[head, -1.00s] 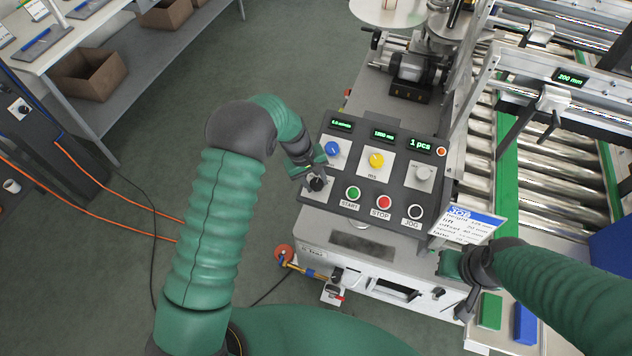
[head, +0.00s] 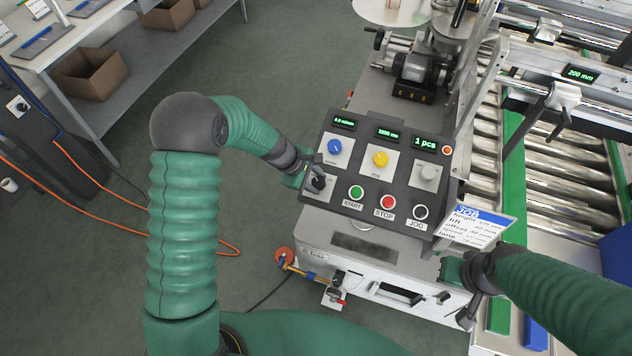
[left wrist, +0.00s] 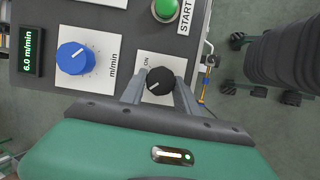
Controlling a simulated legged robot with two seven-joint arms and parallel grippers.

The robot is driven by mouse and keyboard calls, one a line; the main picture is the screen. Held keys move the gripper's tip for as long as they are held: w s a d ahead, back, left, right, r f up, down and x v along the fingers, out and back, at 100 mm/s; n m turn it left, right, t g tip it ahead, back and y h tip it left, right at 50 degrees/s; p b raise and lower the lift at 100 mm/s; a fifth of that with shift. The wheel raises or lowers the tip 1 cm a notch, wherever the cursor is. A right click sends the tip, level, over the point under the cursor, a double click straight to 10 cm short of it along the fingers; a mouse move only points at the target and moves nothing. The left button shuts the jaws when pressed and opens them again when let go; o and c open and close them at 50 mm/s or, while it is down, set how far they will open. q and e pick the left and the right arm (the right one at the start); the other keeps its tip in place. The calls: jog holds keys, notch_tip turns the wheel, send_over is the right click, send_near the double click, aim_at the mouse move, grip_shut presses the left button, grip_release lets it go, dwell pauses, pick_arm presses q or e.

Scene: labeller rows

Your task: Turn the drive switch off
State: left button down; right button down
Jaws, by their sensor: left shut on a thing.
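The drive switch is a black rotary knob (head: 319,184) at the lower left of the control panel (head: 343,218). In the left wrist view the knob (left wrist: 160,82) sits on a white plate marked ON, and a short white mark shows on it. My left gripper (head: 308,180) is at the panel's left edge; in the left wrist view its two fingers (left wrist: 160,88) are on either side of the knob, shut on it. My right gripper (head: 453,268) is at the right, below the job card; its fingertips are not clear enough to tell its state.
Beside the switch are a blue knob (head: 334,146), a yellow knob (head: 380,158), a green START button (head: 357,192), a red STOP button (head: 388,202) and a JOG button (head: 420,212). The job card (head: 482,228) stands at the panel's right. Roller conveyors (head: 560,160) lie beyond.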

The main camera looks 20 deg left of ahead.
pick_arm(q)
jog(key=shift+n, duration=0.4)
jog(key=c, duration=0.9)
grip_release()
jog(key=v, duration=1.6)
jog(key=shift+s+r, duration=0.25)
jog(key=shift+s, duration=0.05)
jog(key=shift+a, duration=0.2)
